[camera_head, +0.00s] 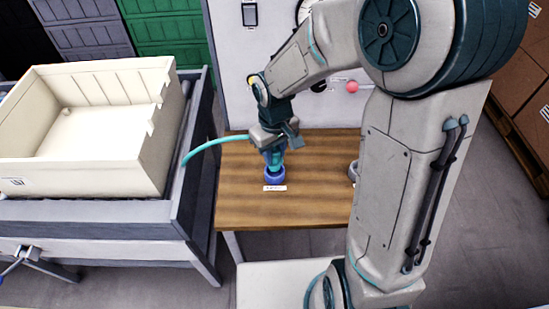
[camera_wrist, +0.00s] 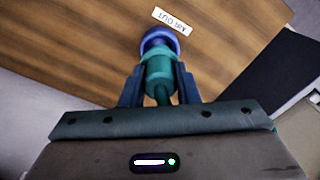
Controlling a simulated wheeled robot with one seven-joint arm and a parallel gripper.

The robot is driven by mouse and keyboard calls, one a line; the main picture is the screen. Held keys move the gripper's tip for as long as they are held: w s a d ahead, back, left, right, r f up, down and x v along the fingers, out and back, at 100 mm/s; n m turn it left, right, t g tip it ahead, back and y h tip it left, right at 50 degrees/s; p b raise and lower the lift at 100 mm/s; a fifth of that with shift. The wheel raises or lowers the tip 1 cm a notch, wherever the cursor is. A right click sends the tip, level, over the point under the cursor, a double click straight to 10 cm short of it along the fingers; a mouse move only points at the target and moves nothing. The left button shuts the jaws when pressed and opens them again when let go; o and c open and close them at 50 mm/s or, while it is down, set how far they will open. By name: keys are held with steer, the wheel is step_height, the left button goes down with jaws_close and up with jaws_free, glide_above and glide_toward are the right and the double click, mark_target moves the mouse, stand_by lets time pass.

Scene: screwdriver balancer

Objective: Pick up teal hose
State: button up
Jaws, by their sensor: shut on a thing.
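The teal hose (camera_head: 207,144) curves off to the left from my gripper in the head view. Its teal end piece (camera_wrist: 158,68) is between my gripper's fingers in the wrist view. My gripper (camera_head: 274,150) is shut on it, above the wooden table. The hose end meets a blue-purple ring fitting (camera_head: 274,176), which also shows in the wrist view (camera_wrist: 160,38). I cannot tell whether the end is seated in the ring or just above it. The fingers partly hide the hose's sides.
A white label (camera_head: 275,188) lies on the wooden table (camera_head: 310,205) by the ring. A grey ring (camera_head: 354,171) is partly hidden behind my arm. A cream crate (camera_head: 80,150) stands on a grey bench at left. A whitish panel with a red knob (camera_head: 352,86) stands behind.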

steer(key=s+d+r, duration=0.7)
steer(key=d, duration=0.2)
steer(key=shift+s, duration=0.25)
